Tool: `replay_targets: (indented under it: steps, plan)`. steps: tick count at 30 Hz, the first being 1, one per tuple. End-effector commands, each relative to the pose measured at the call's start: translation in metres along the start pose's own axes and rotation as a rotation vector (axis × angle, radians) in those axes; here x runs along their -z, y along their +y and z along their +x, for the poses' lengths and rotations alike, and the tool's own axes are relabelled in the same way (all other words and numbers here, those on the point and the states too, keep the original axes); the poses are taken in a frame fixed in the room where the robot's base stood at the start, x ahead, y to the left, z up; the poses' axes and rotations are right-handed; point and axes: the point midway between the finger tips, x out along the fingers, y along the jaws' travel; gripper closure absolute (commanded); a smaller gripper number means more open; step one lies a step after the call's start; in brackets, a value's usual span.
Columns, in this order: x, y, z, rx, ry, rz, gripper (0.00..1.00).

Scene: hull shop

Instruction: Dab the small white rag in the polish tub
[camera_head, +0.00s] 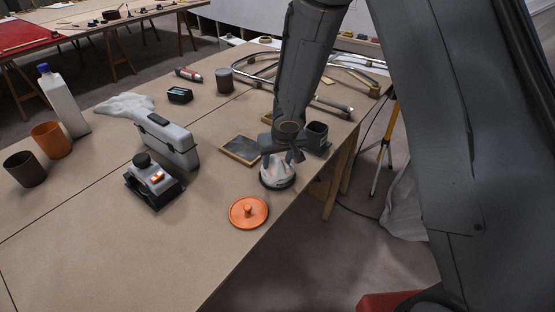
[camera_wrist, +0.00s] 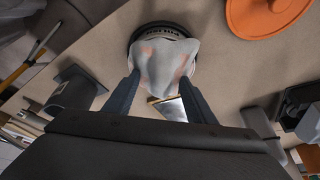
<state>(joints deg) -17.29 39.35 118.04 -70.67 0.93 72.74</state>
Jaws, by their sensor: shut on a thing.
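The small white rag (camera_wrist: 163,62), with faint orange stains, is bunched between the two fingers of my gripper (camera_wrist: 163,88). The polish tub (camera_wrist: 192,66) is a round dark tub with white lettering on its rim, directly under the rag. In the head view, my gripper (camera_head: 283,158) points down over the tub (camera_head: 278,184) near the table's right edge. The rag (camera_head: 279,170) covers most of the tub's opening; I cannot tell how deep it reaches. An orange lid (camera_head: 249,212) with a knob lies on the table in front of the tub.
A grey case (camera_head: 166,142) and a black-and-white device (camera_head: 153,182) stand further left. The table edge is close on the right. The front left tabletop is clear.

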Motion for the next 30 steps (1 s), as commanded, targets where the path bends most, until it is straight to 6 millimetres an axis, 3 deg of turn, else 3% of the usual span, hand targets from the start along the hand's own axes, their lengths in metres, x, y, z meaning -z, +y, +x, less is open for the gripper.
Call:
replay_targets:
  steps: [30]
  plan:
    - [0.021,0.0,-0.051,0.0,0.002,0.0,0.68]
